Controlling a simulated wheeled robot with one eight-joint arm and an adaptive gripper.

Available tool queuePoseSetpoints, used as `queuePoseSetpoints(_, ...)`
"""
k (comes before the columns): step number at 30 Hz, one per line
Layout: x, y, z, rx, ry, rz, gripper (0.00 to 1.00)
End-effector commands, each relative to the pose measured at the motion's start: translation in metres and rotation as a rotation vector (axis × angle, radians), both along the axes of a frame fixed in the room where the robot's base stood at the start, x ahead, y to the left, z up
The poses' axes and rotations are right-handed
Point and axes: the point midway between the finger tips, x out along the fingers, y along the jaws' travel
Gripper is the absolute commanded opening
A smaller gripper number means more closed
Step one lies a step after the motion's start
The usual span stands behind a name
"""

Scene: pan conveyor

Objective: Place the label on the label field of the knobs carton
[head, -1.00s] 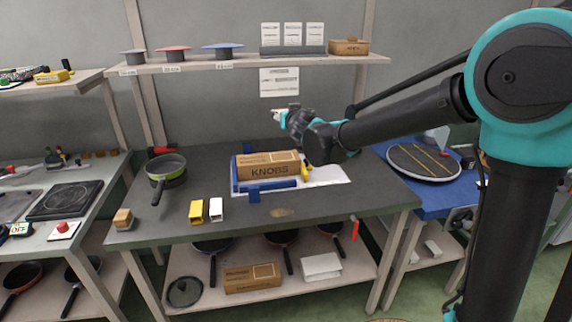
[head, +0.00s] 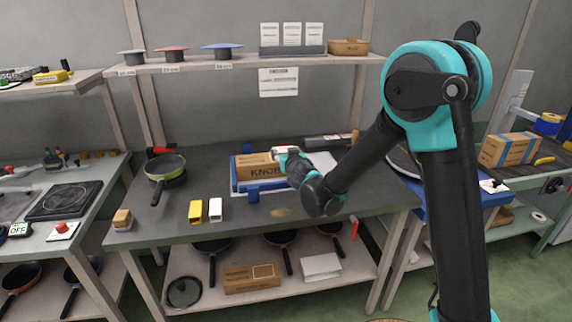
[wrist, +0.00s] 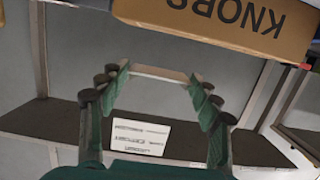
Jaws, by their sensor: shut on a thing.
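The knobs carton (head: 258,171) is a brown box lying in a blue-edged tray (head: 236,185) on the workbench. Its KNOBS print faces me; it also shows upside down at the top of the wrist view (wrist: 222,18). My gripper (head: 288,156) is at the carton's right end and covers part of it. In the wrist view my gripper's fingers (wrist: 160,76) are shut on the label (wrist: 160,73), seen nearly edge-on as a thin pale strip between the tips. The carton's label field is not clear in either view, and I cannot tell whether the label touches the carton.
A green pan (head: 165,168) stands at the bench's left. Yellow (head: 196,211) and white (head: 215,210) blocks stand near the front edge. A shelf (head: 240,65) spans the back. The bench front between blocks and right edge is mostly clear.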

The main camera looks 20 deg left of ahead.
Motion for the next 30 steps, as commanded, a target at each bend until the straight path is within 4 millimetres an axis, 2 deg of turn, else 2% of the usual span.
queuePoseSetpoints(5, 0.000, 0.000, -0.012, 0.000, 0.000, 0.000, 0.52)
queuePoseSetpoints(13, 0.000, 0.000, -0.045, 0.000, 0.000, 0.000, 0.52)
queuePoseSetpoints(27, 0.000, 0.000, -0.052, 0.000, 0.000, 0.000, 0.52)
queuePoseSetpoints(28, 0.000, 0.000, -0.052, 0.000, 0.000, 0.000, 0.65)
queuePoseSetpoints(30, 0.000, 0.000, -0.052, 0.000, 0.000, 0.000, 0.73)
